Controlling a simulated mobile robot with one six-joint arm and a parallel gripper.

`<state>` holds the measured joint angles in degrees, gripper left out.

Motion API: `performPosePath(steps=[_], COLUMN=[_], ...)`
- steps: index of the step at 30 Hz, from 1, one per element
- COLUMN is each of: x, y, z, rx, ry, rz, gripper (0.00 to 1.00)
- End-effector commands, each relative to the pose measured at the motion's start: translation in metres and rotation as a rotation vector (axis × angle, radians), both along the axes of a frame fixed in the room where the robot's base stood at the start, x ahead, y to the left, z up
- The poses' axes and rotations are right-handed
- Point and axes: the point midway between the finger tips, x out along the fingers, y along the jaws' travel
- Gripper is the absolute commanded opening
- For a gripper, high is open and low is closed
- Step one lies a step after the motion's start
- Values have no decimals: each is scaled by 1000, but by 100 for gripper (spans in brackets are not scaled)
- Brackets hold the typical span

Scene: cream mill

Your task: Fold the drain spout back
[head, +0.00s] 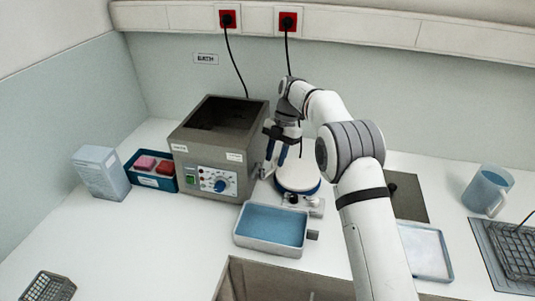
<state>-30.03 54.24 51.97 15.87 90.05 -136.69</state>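The grey bath (217,148) stands against the back wall, with an open dark top and a front panel with a blue knob. A small metal fitting (265,172), which looks like the drain spout, shows at its lower right side; it is too small to tell its exact position. My gripper (275,163) points down beside the bath's right side, just above that fitting. Its two blue-tipped fingers look apart, with nothing visible between them. I cannot tell whether a finger touches the fitting.
A round white-topped device (298,174) stands just right of my gripper. A blue-lined tray (272,228) sits in front. A blue box with pink and red blocks (152,182) and a carton (101,172) stand left. A jug (487,191) is far right. The left front counter is mostly clear.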

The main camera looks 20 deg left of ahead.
Motion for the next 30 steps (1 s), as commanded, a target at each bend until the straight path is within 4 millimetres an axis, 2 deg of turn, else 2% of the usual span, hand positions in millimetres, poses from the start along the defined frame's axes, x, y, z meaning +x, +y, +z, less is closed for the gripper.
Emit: performPosePath(steps=[8,11,21,30], x=[1,5,22,26], y=[0,0,-5,-7], z=[3,11,58,72], rx=[1,2,2,0], ry=[-1,-4,-3,0], rz=[1,0,0,1], gripper=[31,31,31,31])
